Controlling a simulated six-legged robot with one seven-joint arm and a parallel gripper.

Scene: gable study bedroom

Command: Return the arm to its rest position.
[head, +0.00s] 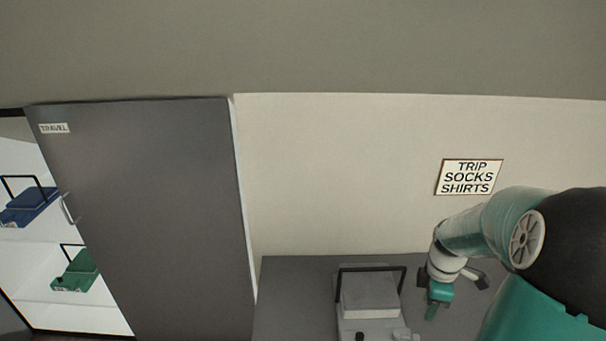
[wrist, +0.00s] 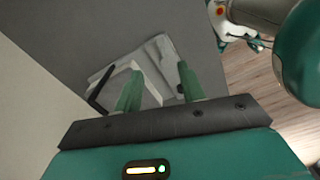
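My arm comes in from the right of the head view. Its gripper (head: 433,306) points down over the grey surface, to the right of a light grey box with a black handle. In the wrist view my gripper (wrist: 160,78) has its two green fingers well apart, with nothing held between them. The grey box (wrist: 158,50) shows beyond the fingers, and I see no contact with it.
The grey box (head: 368,296) stands on a dark grey surface (head: 292,290) against the wall. A sign (head: 469,177) reads "TRIP SOCKS SHIRTS". On the left are a grey door (head: 155,210) labelled "TRAVEL", a blue box (head: 30,204) and a green box (head: 78,271) on shelves.

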